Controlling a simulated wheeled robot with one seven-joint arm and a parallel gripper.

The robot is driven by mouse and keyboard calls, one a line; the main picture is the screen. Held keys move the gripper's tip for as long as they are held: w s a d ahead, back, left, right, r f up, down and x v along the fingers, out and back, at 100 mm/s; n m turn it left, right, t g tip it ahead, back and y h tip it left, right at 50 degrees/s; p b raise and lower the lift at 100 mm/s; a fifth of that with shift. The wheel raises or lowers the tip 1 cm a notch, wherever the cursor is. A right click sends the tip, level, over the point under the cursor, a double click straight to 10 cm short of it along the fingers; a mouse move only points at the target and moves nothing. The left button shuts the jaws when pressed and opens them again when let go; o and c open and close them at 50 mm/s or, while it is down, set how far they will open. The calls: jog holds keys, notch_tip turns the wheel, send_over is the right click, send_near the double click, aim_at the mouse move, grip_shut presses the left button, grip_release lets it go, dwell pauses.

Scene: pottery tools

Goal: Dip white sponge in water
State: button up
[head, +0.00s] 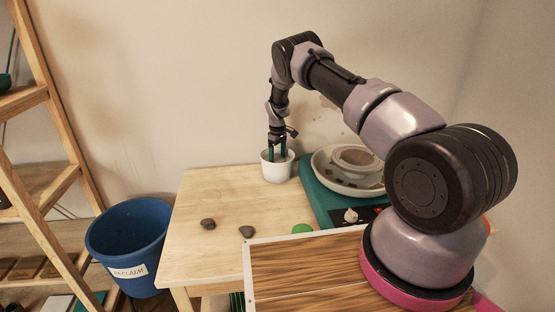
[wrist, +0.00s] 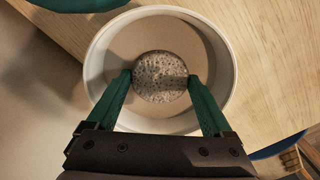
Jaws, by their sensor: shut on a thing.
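A round, speckled pale sponge (wrist: 160,78) sits between the two green fingers of my gripper (wrist: 160,84) in the wrist view. My gripper is shut on it, one finger at each side. The sponge is inside the rim of a white round cup (wrist: 226,70); I cannot tell how deep it is or whether it touches the water. In the head view the white cup (head: 276,172) stands at the back of the wooden table, and my gripper (head: 277,157) points straight down into its mouth. The sponge is hidden there.
A teal pottery wheel (head: 318,197) with a grey basin (head: 335,181) stands right of the cup. Two dark stones (head: 208,224) and a green round thing (head: 302,230) lie nearer the front. A blue bucket (head: 128,243) stands left of the table (head: 222,198). The table's middle is clear.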

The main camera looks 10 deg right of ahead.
aim_at(278, 159)
jog(key=shift+r, duration=0.1)
notch_tip(278, 159, up, 11)
dwell(1.3)
